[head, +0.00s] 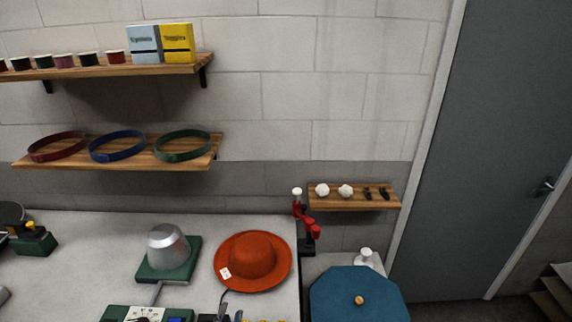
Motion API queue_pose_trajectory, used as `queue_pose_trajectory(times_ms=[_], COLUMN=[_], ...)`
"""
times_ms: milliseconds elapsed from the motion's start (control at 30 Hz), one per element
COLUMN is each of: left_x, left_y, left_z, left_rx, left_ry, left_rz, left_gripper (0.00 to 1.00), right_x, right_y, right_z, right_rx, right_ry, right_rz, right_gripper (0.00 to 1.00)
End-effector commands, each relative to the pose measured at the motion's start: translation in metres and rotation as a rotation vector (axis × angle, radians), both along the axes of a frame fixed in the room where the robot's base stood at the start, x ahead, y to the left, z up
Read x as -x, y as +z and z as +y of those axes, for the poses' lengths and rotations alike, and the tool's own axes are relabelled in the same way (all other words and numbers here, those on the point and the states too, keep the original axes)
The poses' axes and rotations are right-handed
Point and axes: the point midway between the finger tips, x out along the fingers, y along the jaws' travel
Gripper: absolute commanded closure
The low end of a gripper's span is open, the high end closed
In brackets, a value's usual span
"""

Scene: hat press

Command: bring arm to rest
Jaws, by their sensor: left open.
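My left gripper (222,308) shows only in part at the bottom edge of the head view, as dark finger parts just below the orange hat. It is open, and I see nothing between its fingers. The orange hat (262,248) lies brim down on the grey table (80,270), with a small white tag on its brim. The hat press (168,250) stands left of it, a silver dome on a green base. The gripper is apart from the dome. My right gripper is out of view.
A green panel (115,314) lies at the bottom edge. A red clamp-like device (306,220) stands at the table's right corner. A blue octagonal top (340,290) is right of the table. Shelves with hat bands (120,146) and boxes (145,45) hang on the wall.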

Motion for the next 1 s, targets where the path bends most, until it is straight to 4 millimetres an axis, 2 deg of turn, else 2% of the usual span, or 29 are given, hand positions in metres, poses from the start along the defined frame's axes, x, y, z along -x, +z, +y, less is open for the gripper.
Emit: queue_pose_trajectory(times_ms=[33, 100, 233, 400, 633, 867, 1000], left_x=[0.018, 0.047, 0.103, 0.169, 0.252, 0.239, 0.238], left_y=[-0.035, -0.078, -0.135, -0.176, -0.202, -0.277, -0.333], left_z=[0.017, 0.035, 0.052, 0.059, 0.059, 0.056, 0.055], left_rx=[0.072, 0.16, 0.27, 0.357, 0.429, 0.419, 0.411], left_ry=[0.061, 0.135, 0.229, 0.306, 0.373, 0.379, 0.382], left_rz=[0.151, 0.35, 0.642, 0.92, 1.225, 1.258, 1.28], left_gripper=[0.59, 0.59, 0.59, 0.59, 0.59, 0.59, 0.59], right_x=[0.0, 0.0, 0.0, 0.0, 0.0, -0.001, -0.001], right_y=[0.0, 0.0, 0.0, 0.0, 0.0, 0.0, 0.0], right_z=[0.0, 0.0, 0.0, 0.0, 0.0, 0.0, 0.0], right_rx=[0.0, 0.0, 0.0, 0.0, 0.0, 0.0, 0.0], right_ry=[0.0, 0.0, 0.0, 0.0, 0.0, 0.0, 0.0], right_rz=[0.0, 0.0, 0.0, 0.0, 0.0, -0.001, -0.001], right_gripper=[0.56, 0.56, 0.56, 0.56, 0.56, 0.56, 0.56])
